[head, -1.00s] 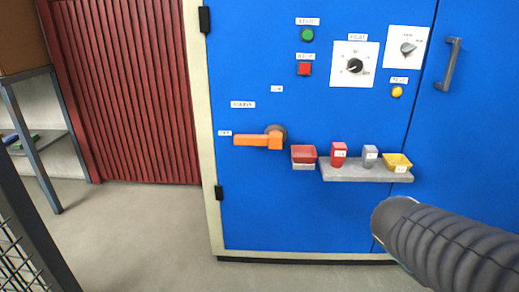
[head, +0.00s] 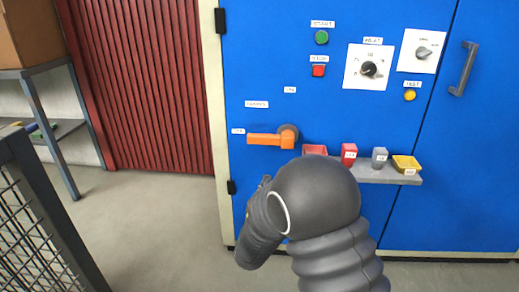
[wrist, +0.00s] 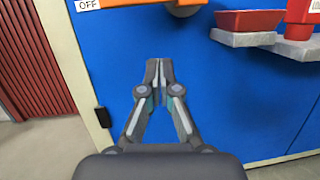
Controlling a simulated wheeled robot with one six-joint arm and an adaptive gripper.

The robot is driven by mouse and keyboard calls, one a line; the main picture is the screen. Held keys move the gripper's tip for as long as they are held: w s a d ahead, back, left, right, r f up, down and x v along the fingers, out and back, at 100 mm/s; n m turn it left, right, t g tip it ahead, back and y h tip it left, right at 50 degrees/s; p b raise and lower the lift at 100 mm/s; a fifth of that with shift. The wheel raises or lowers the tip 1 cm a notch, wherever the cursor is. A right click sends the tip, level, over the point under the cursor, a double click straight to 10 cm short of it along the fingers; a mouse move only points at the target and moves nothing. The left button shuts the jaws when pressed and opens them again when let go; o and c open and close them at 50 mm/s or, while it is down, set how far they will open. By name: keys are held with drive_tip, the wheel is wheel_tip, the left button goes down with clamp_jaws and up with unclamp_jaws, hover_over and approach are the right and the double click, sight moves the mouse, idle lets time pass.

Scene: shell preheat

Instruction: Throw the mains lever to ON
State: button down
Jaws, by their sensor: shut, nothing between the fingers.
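The mains lever (head: 266,139) is an orange handle on the blue cabinet. It lies horizontal, pointing left from its round pivot towards a small label (head: 238,131), which reads OFF in the wrist view (wrist: 88,4). Another small label (head: 290,90) sits above the pivot, too small to read. Only the lever's lower edge (wrist: 184,10) shows at the top of the wrist view. My gripper (wrist: 159,64) is shut and empty, in front of the blue panel below the lever and apart from it. In the head view my arm hides most of the gripper.
A grey shelf (head: 385,174) right of the lever holds small red, grey and yellow containers. A red tray (wrist: 247,21) sits close right of the lever. Above are a green button (head: 321,37), a red button (head: 318,71) and dials. A mesh fence (head: 35,235) stands at left.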

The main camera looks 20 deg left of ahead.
sight(271, 139)
drive_tip(key=a+y, duration=0.1)
drive_tip(key=s+a+f+n+y, duration=0.1)
drive_tip(key=a, duration=0.1)
drive_tip(key=shift+f+n, duration=0.1)
drive_tip(key=shift+n, duration=0.2)
drive_tip(key=w+a+r+p, duration=0.2)
drive_tip(key=w+r, duration=0.4)
drive_tip(key=w, duration=0.3)
drive_tip(key=shift+w+r, duration=0.2)
drive_tip(key=shift+r, duration=0.05)
drive_tip(key=shift+a, duration=0.2)
